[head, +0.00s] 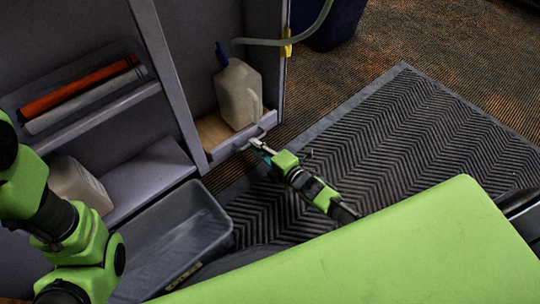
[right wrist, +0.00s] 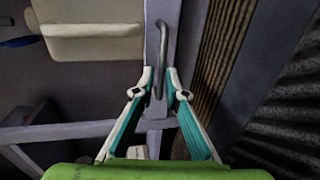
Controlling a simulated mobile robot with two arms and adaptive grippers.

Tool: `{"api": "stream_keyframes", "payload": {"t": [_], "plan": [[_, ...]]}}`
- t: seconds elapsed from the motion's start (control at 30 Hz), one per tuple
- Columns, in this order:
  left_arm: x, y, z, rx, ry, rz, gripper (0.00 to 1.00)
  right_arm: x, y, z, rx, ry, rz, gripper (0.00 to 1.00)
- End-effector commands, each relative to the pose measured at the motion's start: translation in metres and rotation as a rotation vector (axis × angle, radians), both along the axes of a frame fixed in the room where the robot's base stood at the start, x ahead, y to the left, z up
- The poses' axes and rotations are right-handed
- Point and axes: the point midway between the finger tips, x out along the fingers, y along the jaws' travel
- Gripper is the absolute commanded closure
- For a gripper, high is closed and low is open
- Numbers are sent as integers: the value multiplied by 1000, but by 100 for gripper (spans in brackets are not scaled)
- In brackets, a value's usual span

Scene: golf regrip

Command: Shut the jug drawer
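The jug drawer (head: 215,157) is low in the grey cabinet; its wooden floor shows behind a low grey front. How far it stands out is hard to tell. A beige jug (head: 238,95) with a blue top stands upright in it and also shows in the right wrist view (right wrist: 92,42). My right gripper (head: 258,144) is at the drawer front. In the right wrist view, its fingertips (right wrist: 161,80) lie either side of the metal bar handle (right wrist: 163,50), with small gaps visible. My left arm is at the left edge; its gripper is not visible.
A grey open bin (head: 175,235) stands on the floor at the cabinet's foot. Shelves to the left hold an orange tube (head: 80,88) and a pale container (head: 80,185). A hose (head: 290,42) runs above the drawer. A dark mat (head: 400,150) covers clear floor to the right.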

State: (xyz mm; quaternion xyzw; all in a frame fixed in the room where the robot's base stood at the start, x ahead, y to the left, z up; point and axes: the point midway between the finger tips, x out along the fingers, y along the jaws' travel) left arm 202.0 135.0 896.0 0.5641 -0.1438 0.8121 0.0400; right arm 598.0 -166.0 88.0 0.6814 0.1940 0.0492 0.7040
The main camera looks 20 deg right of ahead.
Motion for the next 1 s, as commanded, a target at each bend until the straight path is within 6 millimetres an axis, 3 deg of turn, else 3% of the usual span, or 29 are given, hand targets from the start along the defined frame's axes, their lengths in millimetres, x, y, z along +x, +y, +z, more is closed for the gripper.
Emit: {"api": "stream_keyframes", "payload": {"t": [0.2, 0.4, 1.0], "plan": [[0, 0, 0, 2, -2, 0, 87, -45, -17, 8, -2, 3, -1, 87], [0, 0, 0, 2, -2, 0, 87, -70, -26, 14, -3, 3, -2, 87], [-1, -1, 0, 2, -3, 1, 87, -77, -29, 16, -3, 2, -2, 87]]}}
